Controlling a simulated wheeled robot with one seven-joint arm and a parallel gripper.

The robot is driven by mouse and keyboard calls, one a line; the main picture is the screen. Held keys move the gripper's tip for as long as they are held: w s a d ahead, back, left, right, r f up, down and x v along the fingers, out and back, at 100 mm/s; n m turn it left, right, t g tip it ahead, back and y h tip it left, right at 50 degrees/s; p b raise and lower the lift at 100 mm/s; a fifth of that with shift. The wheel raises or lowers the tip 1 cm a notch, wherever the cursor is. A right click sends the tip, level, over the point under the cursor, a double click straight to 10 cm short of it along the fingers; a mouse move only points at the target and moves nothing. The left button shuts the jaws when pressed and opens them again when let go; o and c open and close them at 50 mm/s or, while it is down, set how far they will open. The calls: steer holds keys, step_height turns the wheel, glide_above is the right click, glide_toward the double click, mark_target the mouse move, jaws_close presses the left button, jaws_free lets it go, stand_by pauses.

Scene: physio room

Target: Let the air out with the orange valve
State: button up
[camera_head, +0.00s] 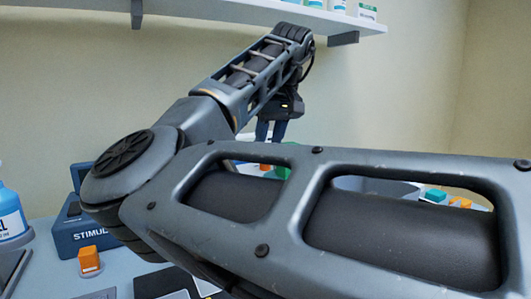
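My gripper (270,131) hangs at the far end of my arm, fingers pointing down, in front of the back wall. Its fingertips are partly hidden behind my arm, and I cannot tell whether it is open or shut or holds anything. I cannot make out which thing is the orange valve. Another orange piece (460,202) shows at the right, and a bit of orange shows below my gripper, mostly hidden by my arm.
A dark blue device marked "STIMUL" (82,238) stands at the left, beside a blue bottle (9,214) at the edge. A teal block (436,196) is at the right. A white wall shelf (230,10) with containers runs above. My arm hides much of the table.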

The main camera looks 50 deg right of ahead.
steer(key=shift+x, duration=1.85)
steer(key=shift+c, duration=0.5)
jaws_close()
